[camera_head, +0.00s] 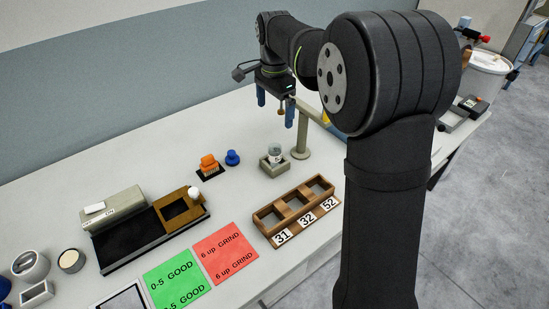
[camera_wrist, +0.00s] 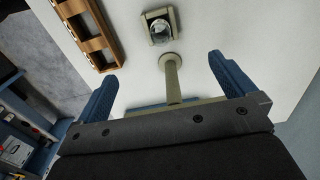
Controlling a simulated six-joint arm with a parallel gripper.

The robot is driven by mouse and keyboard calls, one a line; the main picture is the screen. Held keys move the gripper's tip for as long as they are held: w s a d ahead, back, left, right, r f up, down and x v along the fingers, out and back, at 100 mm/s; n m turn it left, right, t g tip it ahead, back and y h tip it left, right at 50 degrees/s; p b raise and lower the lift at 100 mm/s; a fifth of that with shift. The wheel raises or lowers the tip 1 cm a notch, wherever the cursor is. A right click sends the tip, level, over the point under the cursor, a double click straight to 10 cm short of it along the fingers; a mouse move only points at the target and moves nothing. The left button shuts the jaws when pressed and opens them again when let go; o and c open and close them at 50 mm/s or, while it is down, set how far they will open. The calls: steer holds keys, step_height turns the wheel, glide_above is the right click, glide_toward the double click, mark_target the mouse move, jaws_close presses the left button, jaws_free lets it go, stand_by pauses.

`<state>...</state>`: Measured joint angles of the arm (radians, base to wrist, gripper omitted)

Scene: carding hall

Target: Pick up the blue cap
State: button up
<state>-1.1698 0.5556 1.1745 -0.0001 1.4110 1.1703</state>
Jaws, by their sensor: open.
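A small blue cap-like piece (camera_head: 232,158) stands on the white table, just right of an orange piece on a dark base. It does not show in the wrist view. My gripper (camera_head: 276,112) is in the air above the back of the table, behind and to the right of the blue piece. In the wrist view its two blue fingers (camera_wrist: 164,80) are spread wide, with nothing held between them. A beige post on the table shows between the fingers in that view.
The beige post (camera_head: 301,134) stands near a small square holder (camera_head: 273,165) with a glass piece. A wooden three-slot rack (camera_head: 262,216) lies in front. An orange piece (camera_head: 209,165) is close left of the blue piece. Green (camera_head: 176,279) and red (camera_head: 226,252) cards lie flat.

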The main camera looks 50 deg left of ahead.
steer(key=shift+r, duration=0.5)
steer(key=c, duration=0.7)
steer(key=n, duration=1.5)
glide_above(231, 152)
step_height(231, 152, down, 15)
steer(key=shift+w+d+r, duration=0.1)
steer(key=shift+f, duration=2.65)
